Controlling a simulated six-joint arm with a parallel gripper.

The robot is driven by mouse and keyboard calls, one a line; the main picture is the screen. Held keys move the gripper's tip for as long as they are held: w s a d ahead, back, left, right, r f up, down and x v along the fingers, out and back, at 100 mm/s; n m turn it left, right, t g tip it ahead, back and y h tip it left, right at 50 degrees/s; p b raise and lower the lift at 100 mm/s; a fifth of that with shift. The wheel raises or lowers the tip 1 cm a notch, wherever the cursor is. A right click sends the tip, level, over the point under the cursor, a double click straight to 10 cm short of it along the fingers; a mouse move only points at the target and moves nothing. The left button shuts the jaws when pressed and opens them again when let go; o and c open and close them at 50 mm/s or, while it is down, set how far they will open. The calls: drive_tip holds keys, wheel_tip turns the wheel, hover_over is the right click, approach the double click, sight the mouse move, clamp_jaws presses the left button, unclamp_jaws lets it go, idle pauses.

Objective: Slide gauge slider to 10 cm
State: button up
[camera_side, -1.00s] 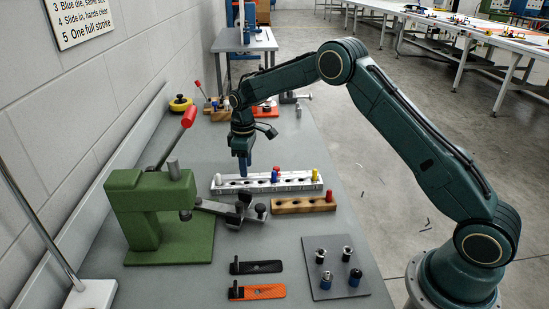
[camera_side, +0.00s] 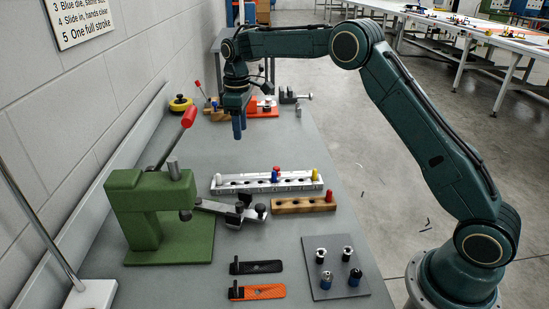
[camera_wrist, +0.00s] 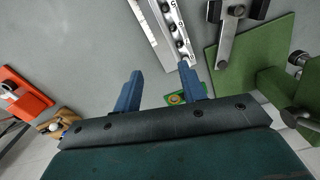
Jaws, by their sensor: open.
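My gripper (camera_side: 239,133) is open and empty, pointing down, raised above the bench behind the white rack. What looks like the gauge is a grey metal bar (camera_side: 211,206) running right from the green press. A block with dark knobs, apparently the slider (camera_side: 236,216), sits on it. My gripper is well apart from it. The bar and block show partly at the top of the wrist view (camera_wrist: 230,30). No scale reading is legible.
The green press (camera_side: 150,205) with a red-tipped lever stands left. A white rack (camera_side: 300,186) and a wooden block (camera_side: 290,206) hold pegs. A black strip (camera_side: 262,267), an orange strip (camera_side: 265,292) and a grey plate (camera_side: 335,278) lie in front. The bench behind the rack is mostly clear.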

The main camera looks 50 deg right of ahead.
drive_tip(key=s+a+r+m+t, duration=0.1)
drive_tip(key=s+r+m+t, duration=0.1)
drive_tip(key=s+r, duration=1.3)
drive_tip(key=s+m, duration=0.1)
drive_tip(key=s, duration=0.2)
drive_tip(key=shift+s+a+t, duration=0.25)
drive_tip(key=shift+a+t, duration=0.1)
drive_tip(key=shift+t, duration=0.05)
idle(0.3)
drive_tip(key=shift+s+r, duration=0.1)
drive_tip(key=shift+s, duration=0.05)
drive_tip(key=s+f+m+t, duration=0.1)
drive_tip(key=s+f, duration=0.1)
drive_tip(key=s, duration=0.9)
drive_tip(key=s+f+m+t, duration=0.1)
drive_tip(key=s+f+m, duration=0.1)
drive_tip(key=s, duration=0.9)
drive_tip(key=shift+s+a+f+t, duration=0.15)
drive_tip(key=shift+a+f+t, duration=0.3)
drive_tip(key=shift+f, duration=0.1)
idle(1.1)
